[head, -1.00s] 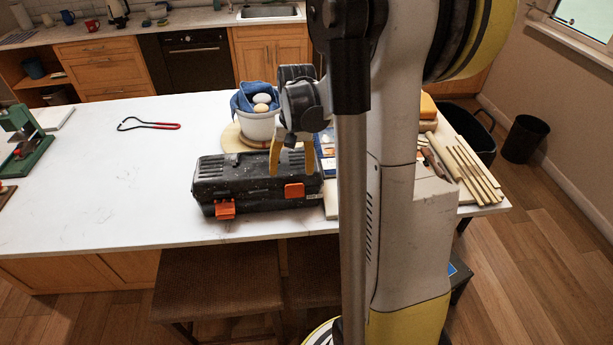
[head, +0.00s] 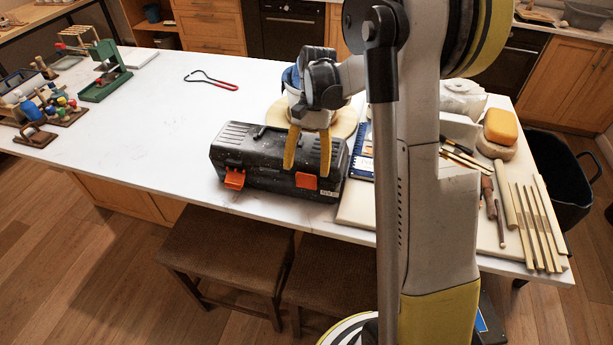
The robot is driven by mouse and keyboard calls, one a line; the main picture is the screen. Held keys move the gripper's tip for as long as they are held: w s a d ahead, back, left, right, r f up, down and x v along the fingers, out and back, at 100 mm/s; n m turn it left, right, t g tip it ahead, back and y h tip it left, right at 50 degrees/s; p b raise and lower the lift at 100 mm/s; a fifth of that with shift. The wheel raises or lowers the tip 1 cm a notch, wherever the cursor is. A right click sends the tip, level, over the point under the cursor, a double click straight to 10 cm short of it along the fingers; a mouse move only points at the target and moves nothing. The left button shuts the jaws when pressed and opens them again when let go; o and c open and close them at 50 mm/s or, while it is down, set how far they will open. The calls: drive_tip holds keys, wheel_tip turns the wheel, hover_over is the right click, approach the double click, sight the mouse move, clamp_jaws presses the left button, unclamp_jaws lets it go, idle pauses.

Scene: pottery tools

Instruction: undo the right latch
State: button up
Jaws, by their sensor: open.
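The black toolbox (head: 262,160) lies near the front edge of the white table. On its front are two orange latches. The left latch (head: 234,178) juts outward from the front. The right latch (head: 306,181) appears to sit flat against the front. My gripper (head: 307,170) points down at the right part of the toolbox, its two yellow fingers spread apart with nothing between them. In the picture the right latch shows just below and between the fingertips. I cannot tell whether a finger touches the box or the latch.
A white pot with a blue cloth (head: 292,78) stands behind the toolbox, partly hidden by my gripper. Wooden sticks (head: 535,225) lie on a board (head: 470,225) at the right. A red-handled wire tool (head: 212,80) lies farther back. The table's left middle is clear. Stools (head: 225,245) stand in front.

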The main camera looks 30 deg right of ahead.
sight(306, 180)
drive_tip(key=shift+x, duration=1.2)
drive_tip(key=c, duration=1)
drive_tip(key=shift+c, duration=0.2)
